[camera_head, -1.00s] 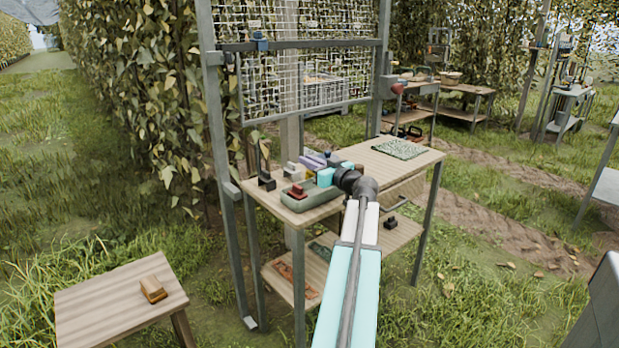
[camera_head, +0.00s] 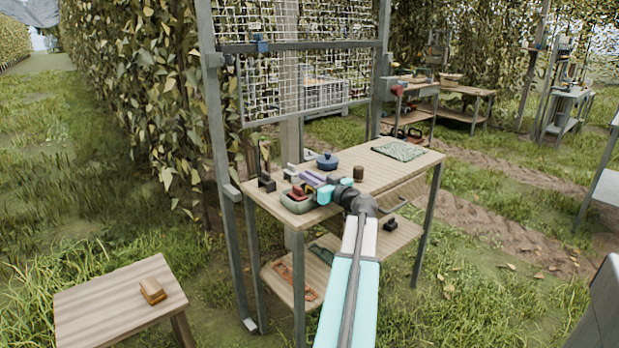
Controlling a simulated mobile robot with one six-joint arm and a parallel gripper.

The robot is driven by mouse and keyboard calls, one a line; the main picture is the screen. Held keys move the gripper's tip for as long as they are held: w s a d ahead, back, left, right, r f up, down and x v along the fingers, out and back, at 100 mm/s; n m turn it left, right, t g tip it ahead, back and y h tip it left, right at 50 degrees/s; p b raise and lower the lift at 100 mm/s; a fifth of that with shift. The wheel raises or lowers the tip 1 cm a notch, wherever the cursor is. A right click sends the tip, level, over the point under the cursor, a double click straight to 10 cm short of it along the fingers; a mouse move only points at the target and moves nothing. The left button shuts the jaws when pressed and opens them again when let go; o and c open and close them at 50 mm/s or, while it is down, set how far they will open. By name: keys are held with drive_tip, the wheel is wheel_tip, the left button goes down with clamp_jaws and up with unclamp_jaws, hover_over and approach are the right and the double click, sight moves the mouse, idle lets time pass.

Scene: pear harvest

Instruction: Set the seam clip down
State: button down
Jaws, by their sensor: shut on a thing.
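My gripper (camera_head: 311,180), with purple fingers and a turquoise body, is over the front left part of the wooden workbench (camera_head: 370,181). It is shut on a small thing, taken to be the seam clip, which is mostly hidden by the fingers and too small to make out. A green tray (camera_head: 298,207) with a red object (camera_head: 297,191) in it lies right beside and below the fingers, partly covered by my gripper. I cannot tell whether the held thing touches the tray or bench.
A dark bracket (camera_head: 266,181) stands at the bench's left end. A blue lidded pot (camera_head: 327,161) and a brown cup (camera_head: 358,173) stand behind my gripper. A green mat (camera_head: 399,150) lies at the right. A wire mesh frame (camera_head: 300,75) rises behind the bench.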

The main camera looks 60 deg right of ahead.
drive_tip(key=shift+f, duration=0.2)
idle(0.3)
drive_tip(key=c, duration=1.8)
unclamp_jaws()
drive_tip(key=shift+r, duration=0.25)
drive_tip(key=v, duration=1.2)
drive_tip(key=shift+b, duration=0.4)
